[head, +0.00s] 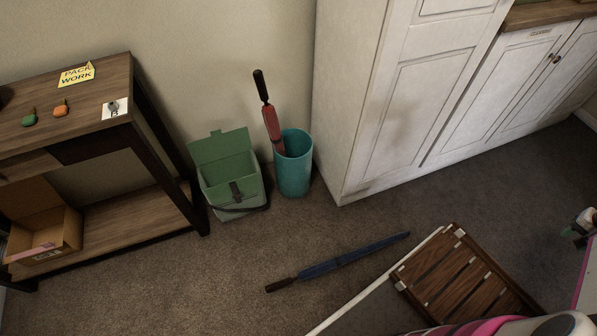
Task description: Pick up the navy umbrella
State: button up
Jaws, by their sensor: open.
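The navy umbrella (338,262) lies closed on the brown carpet in the lower middle of the head view. Its dark handle (281,285) points to the lower left and its tip to the upper right. The whole length shows, and nothing lies on it. My gripper cannot be made out in this view. White and pink parts of my own body show at the bottom right.
A white pole (362,294) and a slatted wooden item (462,276) lie close to the umbrella's right. Behind stand a green bin (226,177), a teal holder (294,170) with a red umbrella (271,124), a white cabinet (400,110) and a wooden desk (60,110). Carpet left of the umbrella is clear.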

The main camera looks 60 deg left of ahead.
aim_at(315, 271)
jog(key=i+l+u, duration=0.1)
jog(key=l+u, duration=0.25)
jog(key=i+l+u, duration=0.1)
jog(key=l+u, duration=0.25)
jog(key=k+j+u, duration=0.1)
jog(key=u, duration=0.3)
jog(key=k+j+u, duration=0.1)
jog(key=u, duration=0.3)
jog(key=k+j+u, duration=0.1)
jog(key=j+u, duration=0.15)
jog(key=u, duration=0.15)
jog(key=j+u, duration=0.15)
jog(key=u, duration=0.65)
jog(key=k+l+u, duration=0.2)
jog(key=l, duration=0.15)
jog(key=k+l+u, duration=0.15)
jog(key=l, duration=0.2)
jog(key=k+l+z, duration=0.1)
jog(key=l, duration=0.55)
jog(key=k+l, duration=0.2)
jog(key=l, duration=0.45)
jog(key=k+l+z, duration=0.15)
jog(key=l, duration=0.55)
jog(key=l+z, duration=0.1)
jog(key=l, duration=0.55)
jog(key=k, duration=0.05)
